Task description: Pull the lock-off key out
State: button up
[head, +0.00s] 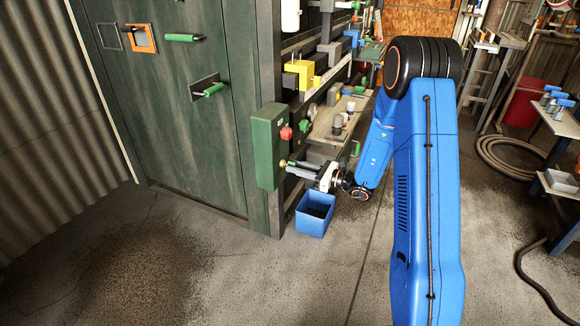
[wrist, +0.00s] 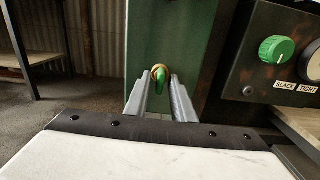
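The lock-off key (wrist: 161,86) has a green grip and sits at a brass collar (wrist: 161,71) on the front of a dark green box (head: 268,148). In the head view it is a tiny spot low on that box, partly hidden by my gripper (head: 291,166). In the wrist view, the two grey fingers of my gripper (wrist: 160,84) point at the box, one on each side of the key. A narrow gap shows between the fingers and the key, so the gripper looks open. Whether the fingertips touch the box cannot be told.
A red knob (head: 286,133) is on the box above the key. A blue bin (head: 315,214) stands on the floor below my gripper. A green dial (wrist: 277,49) on a panel marked SLACK and TIGHT is to the right. The floor in front is mostly clear.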

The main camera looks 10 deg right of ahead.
grip_shut()
jog(key=shift+s+d, duration=0.45)
jog(key=shift+d, duration=0.15)
dwell(0.7)
jog(key=shift+v, duration=1.95)
